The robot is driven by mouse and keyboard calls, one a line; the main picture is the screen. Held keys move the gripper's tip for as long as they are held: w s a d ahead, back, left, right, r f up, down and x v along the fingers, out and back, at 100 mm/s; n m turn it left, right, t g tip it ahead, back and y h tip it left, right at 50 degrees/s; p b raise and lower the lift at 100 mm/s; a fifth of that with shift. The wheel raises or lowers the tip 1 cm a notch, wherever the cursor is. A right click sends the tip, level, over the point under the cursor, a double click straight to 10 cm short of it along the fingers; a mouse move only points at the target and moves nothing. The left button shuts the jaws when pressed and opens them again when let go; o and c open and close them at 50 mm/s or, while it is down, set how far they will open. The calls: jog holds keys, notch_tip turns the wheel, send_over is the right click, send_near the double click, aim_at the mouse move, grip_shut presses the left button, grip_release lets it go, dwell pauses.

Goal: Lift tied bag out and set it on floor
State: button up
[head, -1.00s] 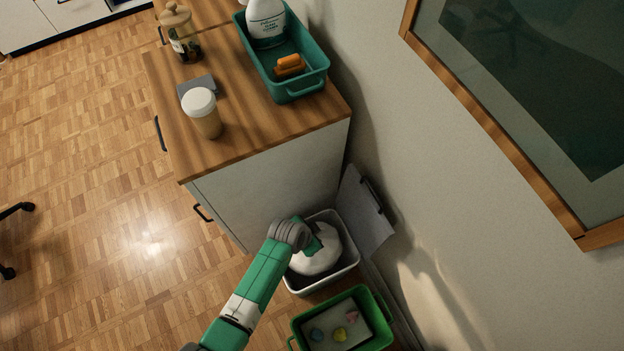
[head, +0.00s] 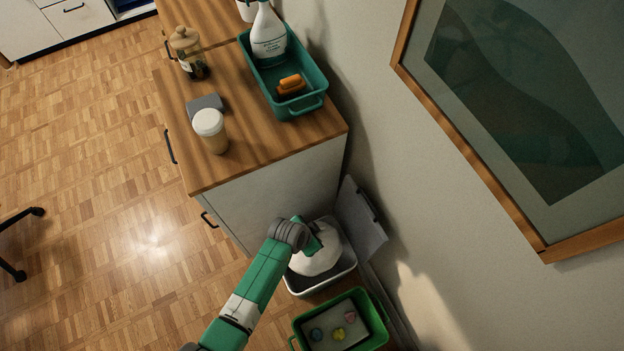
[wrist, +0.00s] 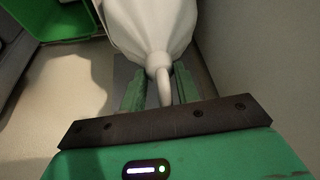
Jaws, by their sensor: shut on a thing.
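The white tied bag (head: 318,259) is at the mouth of the white bin (head: 322,284), in the lower middle of the head view. The bin's grey inside shows below and beside the bag. My gripper (wrist: 159,80) is shut on the bag's knotted neck, and the white tail of the tie lies between its green fingers. In the wrist view the bag (wrist: 153,28) bulges out beyond the fingertips. My arm hides part of the bag and bin in the head view. Whether the bag's base clears the rim, I cannot tell.
The bin's grey lid (head: 361,222) stands open against the wall. A green crate (head: 371,312) with small coloured items is close in front of the bin. The wooden-topped cabinet (head: 270,207) is behind it. Open parquet floor (head: 120,220) lies to the left.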

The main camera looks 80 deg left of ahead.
notch_tip(320, 180, up, 12)
jog(key=p, duration=1.1)
jog(key=shift+r, duration=0.1)
